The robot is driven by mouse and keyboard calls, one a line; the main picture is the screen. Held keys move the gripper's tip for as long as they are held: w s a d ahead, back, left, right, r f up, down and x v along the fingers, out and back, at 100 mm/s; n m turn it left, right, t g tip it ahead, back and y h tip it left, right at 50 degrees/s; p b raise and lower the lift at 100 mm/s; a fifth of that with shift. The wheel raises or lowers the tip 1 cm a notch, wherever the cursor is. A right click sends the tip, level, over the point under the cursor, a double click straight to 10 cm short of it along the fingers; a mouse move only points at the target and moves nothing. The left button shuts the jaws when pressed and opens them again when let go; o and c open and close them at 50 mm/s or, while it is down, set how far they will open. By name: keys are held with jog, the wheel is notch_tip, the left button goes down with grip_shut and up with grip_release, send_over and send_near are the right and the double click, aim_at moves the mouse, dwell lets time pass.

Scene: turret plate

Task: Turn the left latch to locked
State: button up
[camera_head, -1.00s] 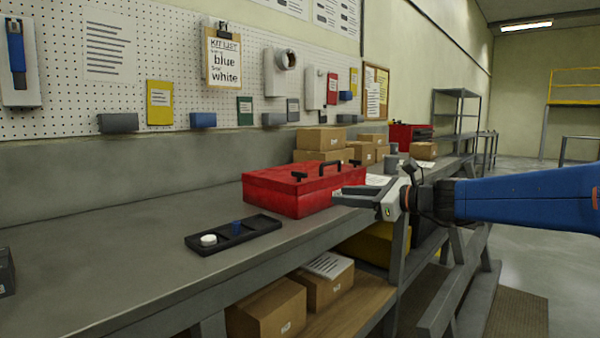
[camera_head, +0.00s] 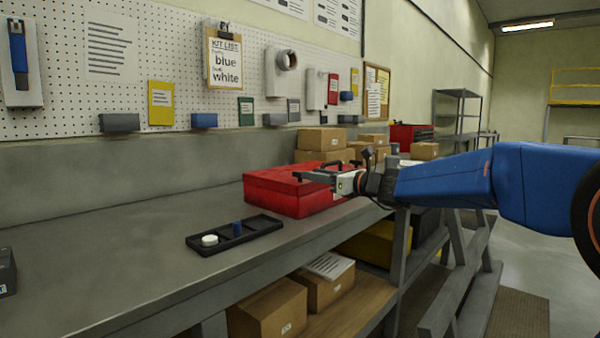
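A red toolbox (camera_head: 278,197) with a closed lid stands on the workbench. A dark handle (camera_head: 332,165) rises from its lid. My gripper (camera_head: 300,176) reaches in from the right over the lid, with its fingertips at the lid's left part. The left latch, a small dark piece there, overlaps the fingertips, so I cannot tell its exact angle or whether they touch it. The right latch is hidden or merged with my gripper and wrist. The gap between the fingers is too small to judge here.
A black tray (camera_head: 197,247) with a white round piece (camera_head: 209,240) and a blue piece (camera_head: 238,228) lies left of the toolbox on the grey bench (camera_head: 110,260). Cardboard boxes (camera_head: 320,140) stand behind it. The bench left of the tray is mostly clear.

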jog(key=x, duration=0.6)
jog(key=shift+w+a, duration=0.2)
jog(key=shift+a, duration=0.1)
grip_shut()
